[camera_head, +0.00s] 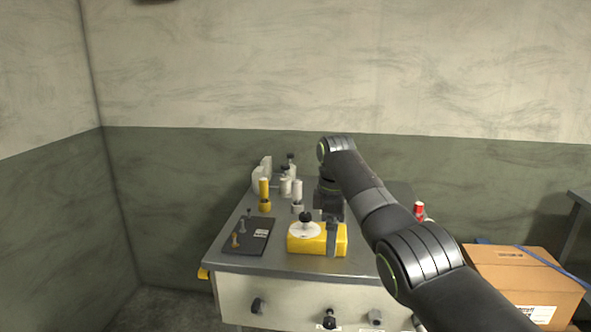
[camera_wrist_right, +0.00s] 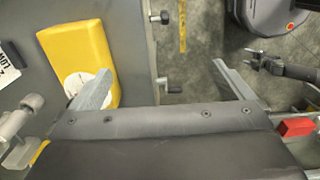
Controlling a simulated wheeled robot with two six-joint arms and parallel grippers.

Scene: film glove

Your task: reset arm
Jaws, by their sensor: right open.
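My right arm comes in from the lower right of the head view and reaches over the grey workbench (camera_head: 225,258). My right gripper (camera_head: 331,238) points down over the right part of a yellow box (camera_head: 305,244) with a white disc and a black knob on it. In the right wrist view the two grey fingers of this gripper (camera_wrist_right: 163,86) are wide apart with nothing between them. One finger is beside or over the yellow box (camera_wrist_right: 82,42); contact is unclear. No left gripper shows in the head view. A dark jaw-like part (camera_wrist_right: 275,66) in the wrist view may be it.
A black plate (camera_head: 248,237) with small parts lies on the bench's left. Yellow and white cylinders (camera_head: 297,190) stand behind the box. A red-topped item (camera_head: 419,209) stands right of the arm. Knobs stick out of the bench front. A cardboard box (camera_head: 522,280) sits at right.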

